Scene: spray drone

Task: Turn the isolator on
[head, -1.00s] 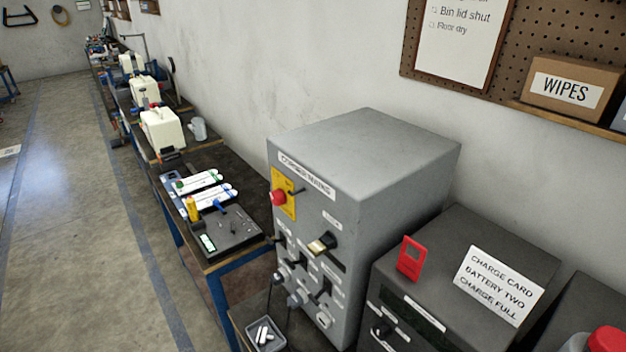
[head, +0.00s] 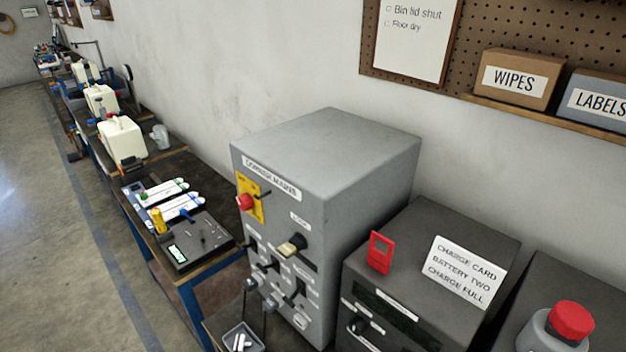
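A grey mains box (head: 335,150) stands on the bench in the middle of the head view, its labelled front facing left. On its upper front is a yellow plate with a red knob (head: 245,202), which looks like the isolator; its on or off marks are too small to read. A dark handle with a beige tip (head: 291,246) sits lower right of it under a small label. Several dark switches (head: 262,267) and plugs sit below. Neither of my grippers is in view, and nothing touches the box.
A dark charger (head: 430,235) with a red tag (head: 381,252) and a white card (head: 464,271) stands to the right. A red-capped container (head: 572,318) is at lower right. A small tray (head: 243,339) lies below the box. The floor at left is clear.

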